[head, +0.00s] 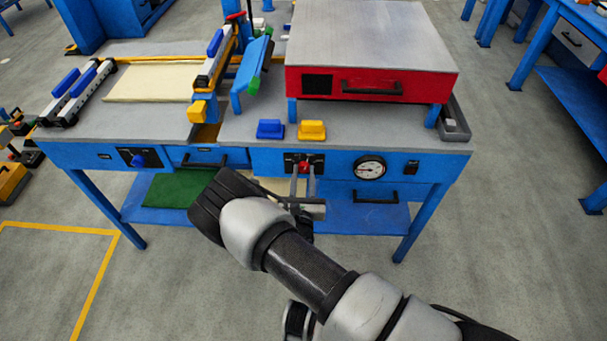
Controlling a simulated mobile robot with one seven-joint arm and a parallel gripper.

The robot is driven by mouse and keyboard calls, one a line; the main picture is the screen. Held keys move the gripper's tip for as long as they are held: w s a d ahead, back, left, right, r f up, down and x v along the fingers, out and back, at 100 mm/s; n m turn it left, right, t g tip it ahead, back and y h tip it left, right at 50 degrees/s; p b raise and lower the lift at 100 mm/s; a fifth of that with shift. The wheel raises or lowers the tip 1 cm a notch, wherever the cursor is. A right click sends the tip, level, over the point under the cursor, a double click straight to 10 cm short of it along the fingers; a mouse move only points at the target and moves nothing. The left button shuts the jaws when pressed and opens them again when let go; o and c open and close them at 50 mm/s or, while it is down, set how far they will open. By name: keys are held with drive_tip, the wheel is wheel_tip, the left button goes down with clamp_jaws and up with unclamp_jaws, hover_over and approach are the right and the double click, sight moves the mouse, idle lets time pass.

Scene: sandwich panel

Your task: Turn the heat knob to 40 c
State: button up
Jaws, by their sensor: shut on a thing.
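A red knob (304,167) sits on a black plate on the blue front panel of the workbench, right of its middle. My gripper (303,172) is at this panel, its two grey fingers pointing up at the knob, one on each side. It is shut on the red knob. The scale marks around the knob are too small to read, and the fingers cover part of the plate. A round white dial gauge (369,168) is to the right of the knob.
A blue knob (138,160) is on the panel's left. A red press box (372,84) with a grey top stands on the bench. Blue (270,129) and yellow (312,130) blocks stand above the knob. Drawer handles stick out nearby. The floor in front is clear.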

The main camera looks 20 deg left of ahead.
drive_tip(key=o, duration=1)
drive_tip(key=shift+o, duration=0.2)
drive_tip(key=shift+s, duration=0.15)
drive_tip(key=v, duration=1.7)
